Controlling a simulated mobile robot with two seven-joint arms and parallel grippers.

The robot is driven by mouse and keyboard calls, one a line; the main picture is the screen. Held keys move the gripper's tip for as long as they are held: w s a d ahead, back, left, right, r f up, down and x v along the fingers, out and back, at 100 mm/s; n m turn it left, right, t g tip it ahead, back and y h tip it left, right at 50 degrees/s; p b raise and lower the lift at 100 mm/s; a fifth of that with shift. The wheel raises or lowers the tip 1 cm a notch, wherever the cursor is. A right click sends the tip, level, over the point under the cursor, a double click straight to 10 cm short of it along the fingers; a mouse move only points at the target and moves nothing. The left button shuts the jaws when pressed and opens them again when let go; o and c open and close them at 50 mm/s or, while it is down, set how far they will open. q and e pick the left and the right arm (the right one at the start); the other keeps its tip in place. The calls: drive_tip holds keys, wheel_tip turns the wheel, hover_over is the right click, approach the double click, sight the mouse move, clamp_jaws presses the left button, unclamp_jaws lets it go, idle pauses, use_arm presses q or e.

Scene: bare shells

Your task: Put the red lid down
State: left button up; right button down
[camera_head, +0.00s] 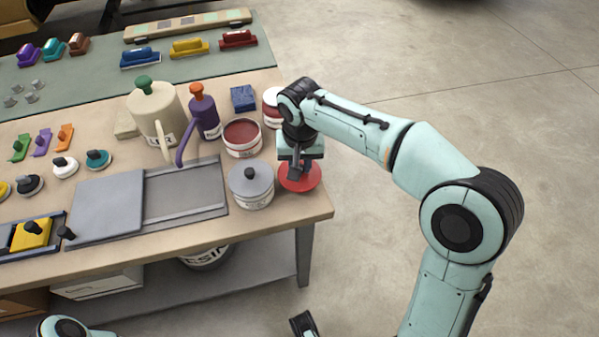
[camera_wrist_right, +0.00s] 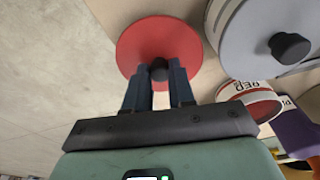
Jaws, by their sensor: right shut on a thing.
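The red lid (camera_head: 313,181) is a round disc with a dark knob, at the right edge of the table. My right gripper (camera_head: 298,173) points down and is shut on the knob. In the right wrist view the knob sits between the fingertips (camera_wrist_right: 160,75), and the red disc (camera_wrist_right: 155,37) spreads beyond them, overlapping the line of the table edge. I cannot tell whether the lid touches the tabletop. An open tin of dark red (camera_head: 242,138) stands behind and left of it.
A tin with a grey lid (camera_head: 251,183) stands close left of the red lid. Another red-and-white tin (camera_head: 271,104) is behind my right wrist. A purple jug (camera_head: 204,115) and a cream can (camera_head: 157,118) stand further left. Bare floor (camera_head: 370,240) lies beyond the table's right edge.

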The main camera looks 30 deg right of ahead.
drive_tip(key=shift+f+b, duration=0.3)
drive_tip(key=shift+f, duration=1.4)
drive_tip(key=shift+f, duration=0.1)
drive_tip(key=c, duration=1)
unclamp_jaws()
drive_tip(key=shift+o, duration=0.2)
wheel_tip(320, 180, up, 12)
drive_tip(key=s+p, duration=0.1)
drive_tip(key=p, duration=0.1)
drive_tip(key=shift+s+a+p, duration=0.2)
drive_tip(key=shift+a+p, duration=0.1)
drive_tip(key=shift+p, duration=0.1)
